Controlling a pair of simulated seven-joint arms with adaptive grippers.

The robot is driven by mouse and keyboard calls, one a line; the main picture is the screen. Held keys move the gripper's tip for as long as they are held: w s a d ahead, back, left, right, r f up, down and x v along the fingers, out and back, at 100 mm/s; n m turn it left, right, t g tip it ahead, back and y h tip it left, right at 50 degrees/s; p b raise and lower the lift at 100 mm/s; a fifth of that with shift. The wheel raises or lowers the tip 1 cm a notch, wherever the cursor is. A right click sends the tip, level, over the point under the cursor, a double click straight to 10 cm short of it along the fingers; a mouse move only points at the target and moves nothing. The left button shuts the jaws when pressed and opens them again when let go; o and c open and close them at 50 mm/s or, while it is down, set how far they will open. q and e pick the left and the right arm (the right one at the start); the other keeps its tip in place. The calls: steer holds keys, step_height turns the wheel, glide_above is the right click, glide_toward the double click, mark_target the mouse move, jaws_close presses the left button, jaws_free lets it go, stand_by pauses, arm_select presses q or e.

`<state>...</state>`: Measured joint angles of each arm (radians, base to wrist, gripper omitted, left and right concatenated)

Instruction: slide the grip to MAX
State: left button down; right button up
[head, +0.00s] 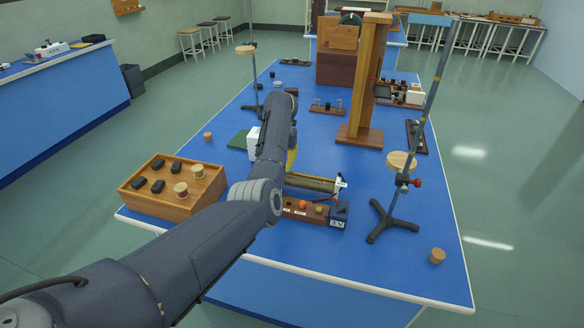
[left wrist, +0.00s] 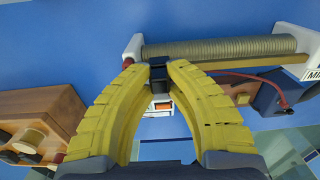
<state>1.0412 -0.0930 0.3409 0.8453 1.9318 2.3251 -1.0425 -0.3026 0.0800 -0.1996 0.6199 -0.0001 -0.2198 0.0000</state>
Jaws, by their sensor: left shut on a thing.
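The rheostat (head: 312,183) lies on the blue bench, with its left end hidden behind my left arm in the head view. In the left wrist view its ribbed coil (left wrist: 220,48) runs across the top, with a white end post at the left. A partly cut-off label starting "MI" (left wrist: 314,75) is at the right end. My left gripper (left wrist: 159,77) has its yellow fingers shut on the small black grip (left wrist: 158,70), close to the left end post. In the head view only a bit of yellow finger shows beside the arm. My right gripper is not in view.
A wooden box (head: 162,206) with black and round pieces stands at the left. A battery holder marked 3V (head: 338,221) sits in front of the rheostat, with a red wire (left wrist: 268,84) nearby. A tripod stand (head: 392,222) is at the right. The bench front right is mostly clear.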

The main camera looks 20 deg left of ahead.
arm_select(q)
steer(key=shift+a, duration=0.45)
steer(key=c, duration=1.3)
jaws_free()
steer(key=shift+a, duration=0.1)
steer(key=shift+r, duration=0.1)
step_height(320, 180, up, 12)
steer(key=shift+f, duration=0.1)
